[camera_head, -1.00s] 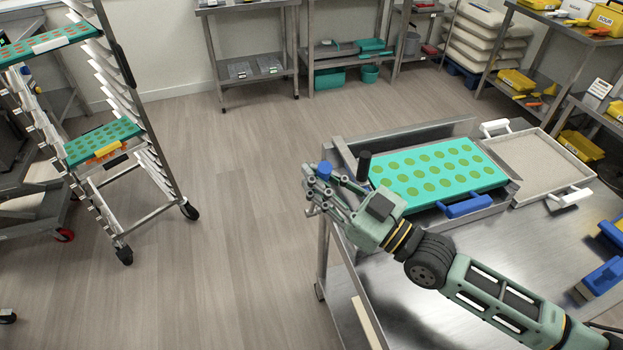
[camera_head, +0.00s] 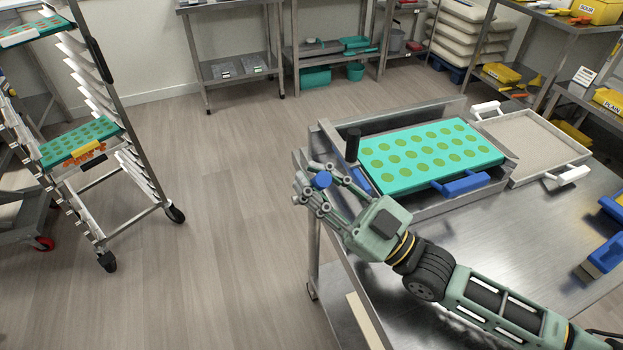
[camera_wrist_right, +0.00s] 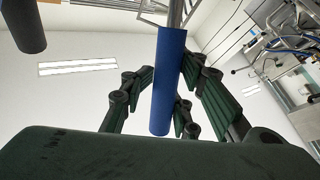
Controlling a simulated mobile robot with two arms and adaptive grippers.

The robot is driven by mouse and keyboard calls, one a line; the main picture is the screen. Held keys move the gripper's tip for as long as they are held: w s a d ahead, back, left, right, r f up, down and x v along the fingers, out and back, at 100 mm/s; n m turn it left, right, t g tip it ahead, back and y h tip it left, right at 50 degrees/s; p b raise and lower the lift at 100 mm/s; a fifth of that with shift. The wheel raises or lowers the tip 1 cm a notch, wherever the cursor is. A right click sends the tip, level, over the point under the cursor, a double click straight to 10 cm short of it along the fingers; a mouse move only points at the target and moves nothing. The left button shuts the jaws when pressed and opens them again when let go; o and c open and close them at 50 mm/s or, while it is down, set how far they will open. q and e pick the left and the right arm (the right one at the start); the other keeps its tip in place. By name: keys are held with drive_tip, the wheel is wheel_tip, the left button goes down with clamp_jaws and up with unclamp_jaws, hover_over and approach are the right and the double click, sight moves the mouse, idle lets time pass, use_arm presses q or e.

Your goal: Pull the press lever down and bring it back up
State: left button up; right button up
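The press lever ends in a blue handle (camera_head: 321,181), at the left end of the steel press table in the head view. My right gripper (camera_head: 318,189) has its fingers around this handle and is shut on it. In the right wrist view the blue handle (camera_wrist_right: 169,85) stands between the dark green fingers, on a metal rod. My left gripper is not in view.
A shallow tray with white handles (camera_head: 535,147) lies right of the mold tray. A blue handle (camera_head: 461,184) sits at the mold's front edge. A wheeled rack (camera_head: 130,165) with green molds stands at the left. The floor between rack and table is clear.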

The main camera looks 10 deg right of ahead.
drive_tip(key=shift+o, duration=1.2)
drive_tip(key=shift+d, duration=0.1)
drive_tip(key=v, duration=0.7)
drive_tip(key=shift+s+f, duration=0.1)
drive_tip(key=shift+s, duration=0.05)
drive_tip(key=shift+c, duration=0.4)
